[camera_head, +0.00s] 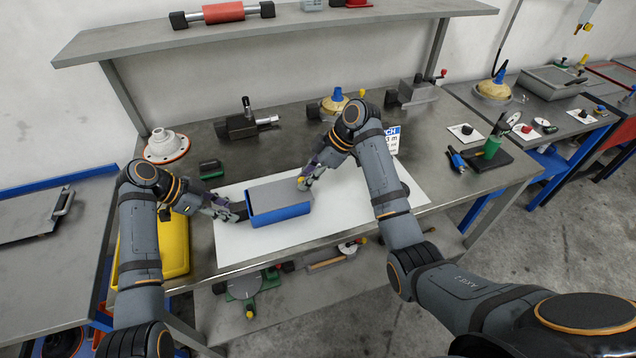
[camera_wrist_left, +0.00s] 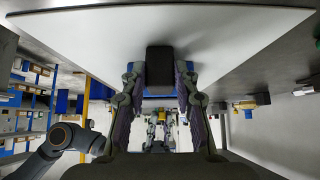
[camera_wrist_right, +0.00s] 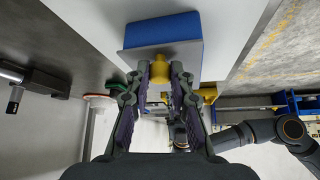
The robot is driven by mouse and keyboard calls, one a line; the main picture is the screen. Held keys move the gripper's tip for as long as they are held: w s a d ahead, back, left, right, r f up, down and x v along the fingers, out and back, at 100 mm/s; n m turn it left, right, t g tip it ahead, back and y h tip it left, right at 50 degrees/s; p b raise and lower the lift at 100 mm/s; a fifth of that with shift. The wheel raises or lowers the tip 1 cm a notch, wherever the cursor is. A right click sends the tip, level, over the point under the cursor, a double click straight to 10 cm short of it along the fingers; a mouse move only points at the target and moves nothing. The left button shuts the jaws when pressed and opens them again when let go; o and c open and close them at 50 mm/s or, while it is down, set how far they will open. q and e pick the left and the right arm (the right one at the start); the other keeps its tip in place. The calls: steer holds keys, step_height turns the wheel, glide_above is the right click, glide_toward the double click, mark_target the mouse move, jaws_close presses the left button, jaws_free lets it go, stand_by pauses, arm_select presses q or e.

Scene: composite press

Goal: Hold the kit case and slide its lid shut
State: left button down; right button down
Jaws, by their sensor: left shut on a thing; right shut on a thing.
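The kit case (camera_head: 282,214) is blue and sits on a white mat on the bench. Its flat grey lid (camera_head: 278,191) lies over the top, and a blue rim shows at the left. My left gripper (camera_head: 238,211) is shut on the dark handle (camera_wrist_left: 160,68) at the case's left end. My right gripper (camera_head: 303,182) is shut on the yellow knob (camera_wrist_right: 160,70) at the lid's right end. In the right wrist view the blue case (camera_wrist_right: 185,35) shows beyond the knob. I cannot tell whether any gap is left under the lid.
The white mat (camera_head: 240,245) has free room around the case. A yellow bin (camera_head: 175,250) stands at the left near my left arm. A white flanged part (camera_head: 166,146) and a dark vise (camera_head: 245,122) stand behind. A shelf (camera_head: 270,28) spans above the bench's back.

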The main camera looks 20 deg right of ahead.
steer(key=shift+a, duration=0.5)
steer(key=c, duration=1.1)
jaws_free()
steer(key=v, duration=0.7)
steer(key=shift+d+r, duration=0.2)
